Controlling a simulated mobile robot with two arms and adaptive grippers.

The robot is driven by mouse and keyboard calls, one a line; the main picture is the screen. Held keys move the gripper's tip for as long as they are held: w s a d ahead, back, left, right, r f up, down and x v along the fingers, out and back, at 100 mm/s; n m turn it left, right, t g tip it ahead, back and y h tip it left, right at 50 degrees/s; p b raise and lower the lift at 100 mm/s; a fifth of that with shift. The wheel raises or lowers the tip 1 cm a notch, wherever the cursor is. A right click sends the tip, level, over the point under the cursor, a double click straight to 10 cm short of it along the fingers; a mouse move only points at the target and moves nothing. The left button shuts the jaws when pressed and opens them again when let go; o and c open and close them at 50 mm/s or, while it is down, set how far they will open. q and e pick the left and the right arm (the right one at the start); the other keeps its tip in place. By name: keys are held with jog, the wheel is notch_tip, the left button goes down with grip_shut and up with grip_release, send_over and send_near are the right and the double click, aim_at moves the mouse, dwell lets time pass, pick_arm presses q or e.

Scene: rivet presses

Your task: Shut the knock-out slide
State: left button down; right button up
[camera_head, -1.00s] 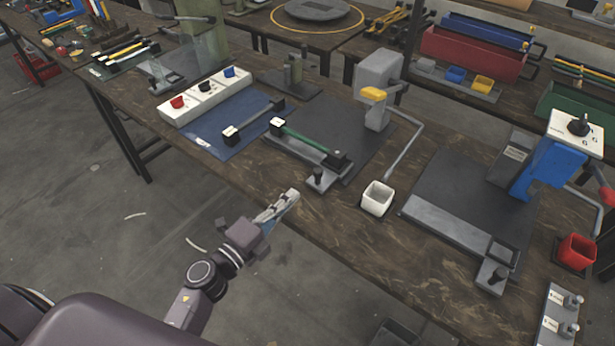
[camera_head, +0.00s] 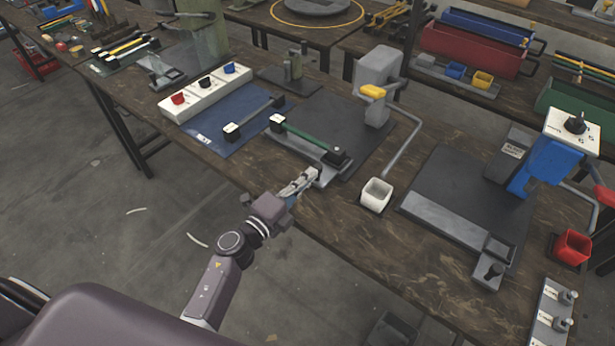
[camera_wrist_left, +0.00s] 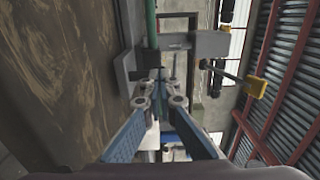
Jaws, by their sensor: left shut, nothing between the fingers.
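The press with a yellow-tipped handle (camera_head: 378,80) stands on a dark base plate at mid-table. A grey bar with a green rod (camera_head: 305,137) lies along its front; I take the grey slide plate (camera_head: 328,175) at the bar's right end for the knock-out slide. My left gripper (camera_head: 312,174) is shut and empty, its fingertips at the front of that slide plate. The gripper hides the plate's upright knob, and I cannot tell whether they touch. In the left wrist view the shut fingers (camera_wrist_left: 159,88) point at the grey slide parts, below the green rod (camera_wrist_left: 150,25). My right gripper is not in view.
A white square cup (camera_head: 376,194) stands right of the slide. A second press with a blue body (camera_head: 545,165), its own knobbed bar (camera_head: 455,225) and a red cup (camera_head: 572,246) are further right. A blue mat (camera_head: 225,120) and white switch box (camera_head: 205,92) lie left.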

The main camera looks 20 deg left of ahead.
aim_at(335, 150)
pick_arm(q)
jog(key=b+x, duration=0.3)
jog(key=x, duration=1.2)
jog(key=shift+f+b, duration=0.15)
jog(key=shift+b, duration=0.15)
jog(key=shift+w, duration=0.15)
jog(key=shift+r, duration=0.3)
jog(key=shift+r, duration=0.1)
